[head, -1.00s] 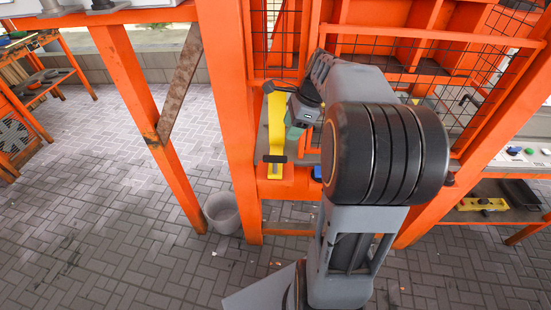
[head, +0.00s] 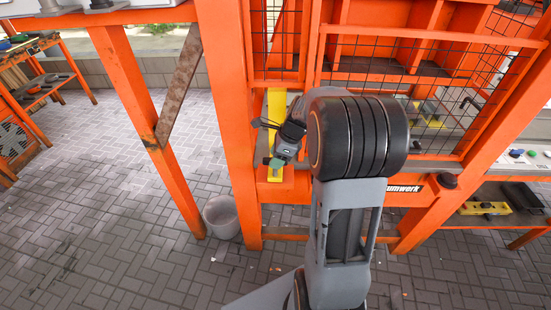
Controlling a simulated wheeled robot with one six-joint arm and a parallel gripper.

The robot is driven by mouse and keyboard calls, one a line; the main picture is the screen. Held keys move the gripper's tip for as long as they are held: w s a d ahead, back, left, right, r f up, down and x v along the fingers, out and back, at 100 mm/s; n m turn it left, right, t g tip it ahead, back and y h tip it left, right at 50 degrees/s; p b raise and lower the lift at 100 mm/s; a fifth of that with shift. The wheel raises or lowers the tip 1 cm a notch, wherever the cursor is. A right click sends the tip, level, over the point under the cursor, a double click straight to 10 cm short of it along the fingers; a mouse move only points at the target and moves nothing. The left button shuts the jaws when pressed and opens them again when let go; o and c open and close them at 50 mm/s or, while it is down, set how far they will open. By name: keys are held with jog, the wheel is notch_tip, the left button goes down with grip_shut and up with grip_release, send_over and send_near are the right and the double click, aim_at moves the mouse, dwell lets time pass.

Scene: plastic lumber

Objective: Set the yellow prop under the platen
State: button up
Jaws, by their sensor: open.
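The yellow prop (head: 277,105) is a long yellow bar at the left side of the orange press frame. Its upper part and its lower end show, and my wrist hides its middle. My gripper (head: 262,123) is in front of the prop, its dark fingers apart and pointing left across it. Nothing shows between the fingers, and I cannot tell whether they touch the prop. I cannot clearly pick out the platen within the orange structure behind the mesh.
Orange posts and a black wire mesh guard (head: 283,40) stand close around my arm. A grey bucket (head: 222,216) is on the paved floor at left. A yellow device with dark parts (head: 485,208) lies on the right shelf. The left floor is largely clear.

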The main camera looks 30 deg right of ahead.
jog(key=shift+a+f, duration=0.1)
jog(key=shift+f, duration=0.15)
jog(key=shift+c, duration=0.2)
grip_shut()
jog(key=shift+w+r, duration=0.1)
